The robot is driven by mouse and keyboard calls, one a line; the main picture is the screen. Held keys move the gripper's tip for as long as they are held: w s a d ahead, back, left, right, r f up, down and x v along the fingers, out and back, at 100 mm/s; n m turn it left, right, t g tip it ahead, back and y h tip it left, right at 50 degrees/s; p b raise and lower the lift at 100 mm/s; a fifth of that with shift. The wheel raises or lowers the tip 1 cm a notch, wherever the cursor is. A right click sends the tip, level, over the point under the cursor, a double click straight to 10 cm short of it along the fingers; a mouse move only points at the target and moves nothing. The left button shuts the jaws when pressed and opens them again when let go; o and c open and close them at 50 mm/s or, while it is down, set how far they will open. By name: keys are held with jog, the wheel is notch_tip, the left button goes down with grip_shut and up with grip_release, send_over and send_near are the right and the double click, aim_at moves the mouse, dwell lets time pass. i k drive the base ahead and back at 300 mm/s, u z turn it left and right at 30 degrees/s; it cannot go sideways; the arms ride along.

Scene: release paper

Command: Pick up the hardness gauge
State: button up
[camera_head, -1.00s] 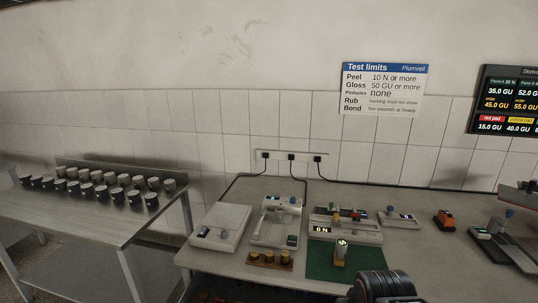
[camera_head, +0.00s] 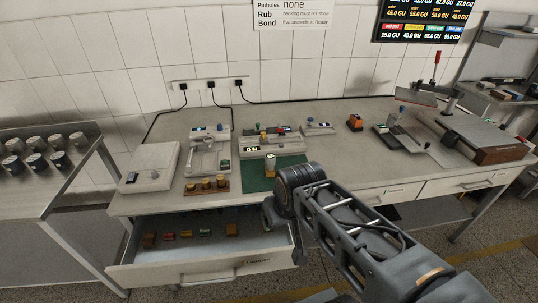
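I cannot tell for certain which object is the hardness gauge. A small upright tool with a pale round top and a tan body (camera_head: 270,164) stands on the green mat (camera_head: 290,181) on the bench; it may be the gauge. My arm reaches in from the lower right, with its dark round wrist just in front of the mat. The end of my arm (camera_head: 270,214) shows only as a small yellowish part by the right end of the open drawer (camera_head: 200,273). The fingers cannot be made out. The tool stands apart from it.
The drawer holds several small coloured items (camera_head: 186,235). A wooden block with several brass weights (camera_head: 206,185), a flat scale (camera_head: 150,166) and other instruments stand on the bench (camera_head: 345,165). A side table (camera_head: 50,195) with several cups is at left. An orange device (camera_head: 354,122) sits farther right.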

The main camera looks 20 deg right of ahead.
aim_at(270, 157)
jog(key=u, duration=4)
jog(key=k, duration=1.25)
jog(key=z, duration=1.35)
